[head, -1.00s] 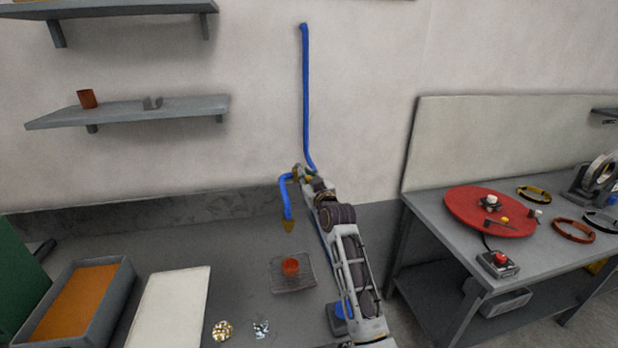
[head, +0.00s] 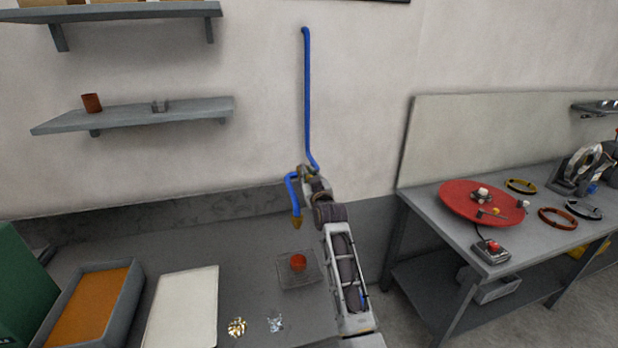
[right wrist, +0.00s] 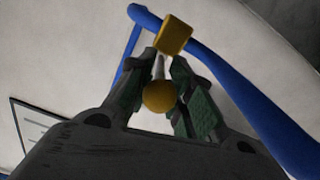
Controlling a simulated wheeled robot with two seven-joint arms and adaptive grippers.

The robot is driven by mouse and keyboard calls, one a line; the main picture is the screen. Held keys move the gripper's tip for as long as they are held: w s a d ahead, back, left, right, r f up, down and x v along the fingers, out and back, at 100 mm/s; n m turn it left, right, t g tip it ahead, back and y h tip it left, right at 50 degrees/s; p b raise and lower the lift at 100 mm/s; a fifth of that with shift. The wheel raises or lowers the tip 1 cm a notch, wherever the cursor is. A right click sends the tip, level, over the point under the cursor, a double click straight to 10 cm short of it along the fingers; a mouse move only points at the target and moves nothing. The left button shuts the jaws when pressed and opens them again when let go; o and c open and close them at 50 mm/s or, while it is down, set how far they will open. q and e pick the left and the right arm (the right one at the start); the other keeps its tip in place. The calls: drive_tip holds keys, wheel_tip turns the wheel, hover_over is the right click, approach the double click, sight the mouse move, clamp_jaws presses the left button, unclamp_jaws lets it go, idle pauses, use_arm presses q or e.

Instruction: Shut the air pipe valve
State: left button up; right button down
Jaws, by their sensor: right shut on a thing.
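The blue air pipe (head: 307,95) runs down the wall, and a bent blue hose with a brass tip (head: 296,222) hangs left of my right gripper. My right gripper (head: 304,172) is at the pipe's lower end and hides most of the valve there. In the right wrist view, a brass block (right wrist: 174,36) joins the blue pipe (right wrist: 245,90). A thin grey stem ends in a round brass knob (right wrist: 159,96) between the green-padded fingers of my right gripper (right wrist: 166,85), which is shut on this valve handle. My left gripper is not in view.
Below are a wire mesh with a red cup (head: 298,263), a white board (head: 182,308) and a grey tray with an orange inside (head: 88,300). A side table at right holds a red disc (head: 470,203). Shelves (head: 140,118) hang at left.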

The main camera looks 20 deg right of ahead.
drive_tip(key=shift+a+f, duration=0.1)
drive_tip(key=shift+f, duration=0.3)
drive_tip(key=c, duration=1.6)
unclamp_jaws()
drive_tip(key=shift+o, duration=0.4)
drive_tip(key=shift+s+r, duration=0.1)
drive_tip(key=shift+r, duration=0.2)
drive_tip(key=s+a, duration=0.1)
drive_tip(key=s, duration=1.1)
